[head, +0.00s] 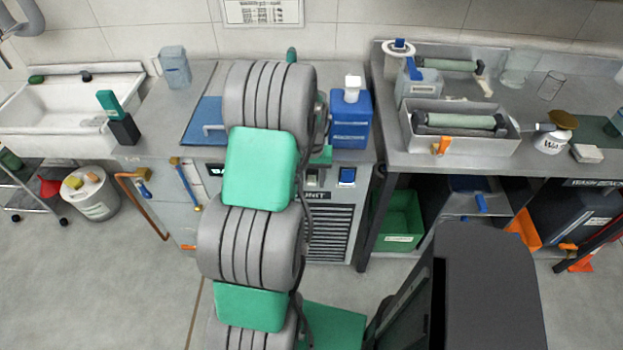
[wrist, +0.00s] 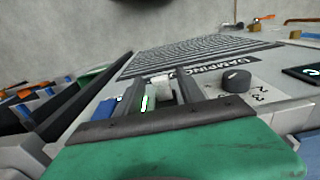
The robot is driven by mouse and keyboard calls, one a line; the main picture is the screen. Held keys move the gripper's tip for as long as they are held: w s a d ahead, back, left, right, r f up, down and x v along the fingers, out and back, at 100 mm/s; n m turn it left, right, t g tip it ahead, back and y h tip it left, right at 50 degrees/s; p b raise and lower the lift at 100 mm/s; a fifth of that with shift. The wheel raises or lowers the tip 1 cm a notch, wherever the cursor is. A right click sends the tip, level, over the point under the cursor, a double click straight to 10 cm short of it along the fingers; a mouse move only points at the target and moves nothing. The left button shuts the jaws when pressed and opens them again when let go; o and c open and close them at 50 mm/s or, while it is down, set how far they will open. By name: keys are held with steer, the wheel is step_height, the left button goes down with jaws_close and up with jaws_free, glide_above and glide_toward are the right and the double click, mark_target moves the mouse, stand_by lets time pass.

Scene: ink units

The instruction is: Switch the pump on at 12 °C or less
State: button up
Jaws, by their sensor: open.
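The damping unit's front panel (wrist: 275,95) fills much of the wrist view, seen tilted. My gripper (wrist: 160,92) is open, its two dark fingers reaching to the panel on either side of a pale switch (wrist: 160,84). A small green-lit strip (wrist: 147,104) shows between the fingers; contact cannot be told. A black knob (wrist: 236,80) with numerals sits to the right. A dark display (wrist: 305,72) is cut off at the right edge, its reading not legible. In the head view my arm hides most of the panel; the pale switch also shows there (head: 312,178).
A blue switch (head: 347,176) sits right of the pale one, above the grille (head: 330,235). A blue canister (head: 350,120) stands on the counter above. A sink (head: 75,110) is at left; a bench with a roller tray (head: 460,143) is at right.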

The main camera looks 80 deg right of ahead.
steer(key=shift+c, duration=0.2)
jaws_close()
stand_by(0.3)
steer(key=shift+d+r+y+p, duration=0.25)
steer(key=shift+y+p, duration=0.1)
steer(key=shift+y, duration=0.35)
steer(key=shift+o, duration=0.2)
jaws_free()
